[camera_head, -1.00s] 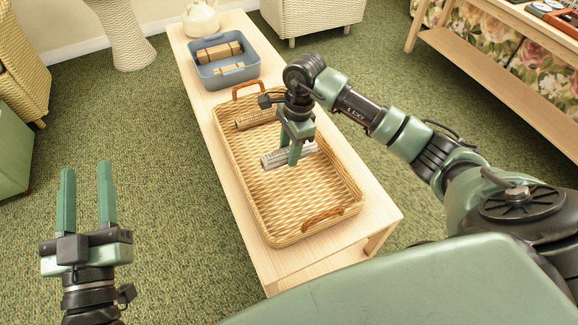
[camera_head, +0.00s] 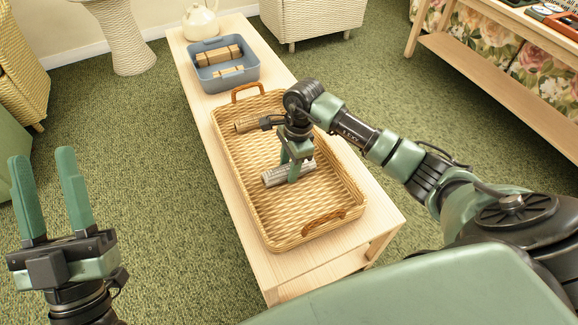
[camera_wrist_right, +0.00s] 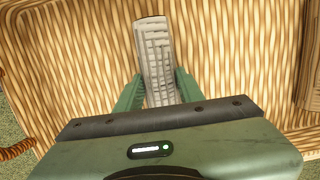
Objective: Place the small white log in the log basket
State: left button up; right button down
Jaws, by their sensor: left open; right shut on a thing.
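The small white log (camera_head: 276,177) is pale grey-white with bark-like marks. My right gripper (camera_head: 291,172) is shut on it, inside the walls of the wicker log basket (camera_head: 279,226). In the right wrist view the log (camera_wrist_right: 156,50) lies between the two green fingers of my right gripper (camera_wrist_right: 158,92), with the woven basket floor (camera_wrist_right: 230,60) behind it. I cannot tell whether the log touches the floor. My left gripper (camera_head: 52,195) is open and empty, over the carpet at the left.
The basket stands on a light wooden table (camera_head: 205,112) and holds a brown log (camera_head: 247,123) at its far end. A blue-grey bin (camera_head: 228,81) with brown logs and a cream teapot (camera_head: 200,22) stand further back. Green carpet is clear at the left.

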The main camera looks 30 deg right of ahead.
jog(key=shift+f, duration=0.1)
jog(key=c, duration=0.9)
grip_release()
